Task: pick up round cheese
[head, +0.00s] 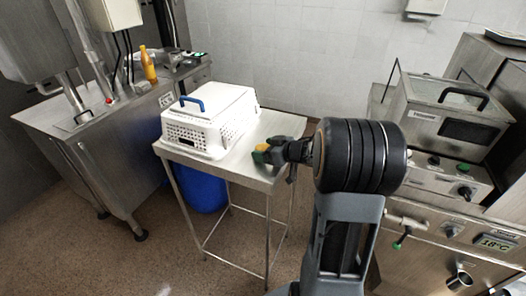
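A small yellow and green thing (261,149) shows at the tip of my gripper, over the right part of the metal table (235,171). It may be the round cheese, but it is too small and too covered to be sure. My gripper (266,154) reaches in from the right, low over the table top and to the right of the white basket. Its dark fingers lie close around the yellow and green thing. I cannot tell whether they are shut on it or only beside it.
A white perforated basket (190,133) with a white top and blue handle (192,103) fills the table's left and middle. A blue bin (205,190) is underneath. A steel counter with a yellow bottle (148,65) is at left, a steel machine (452,112) at right.

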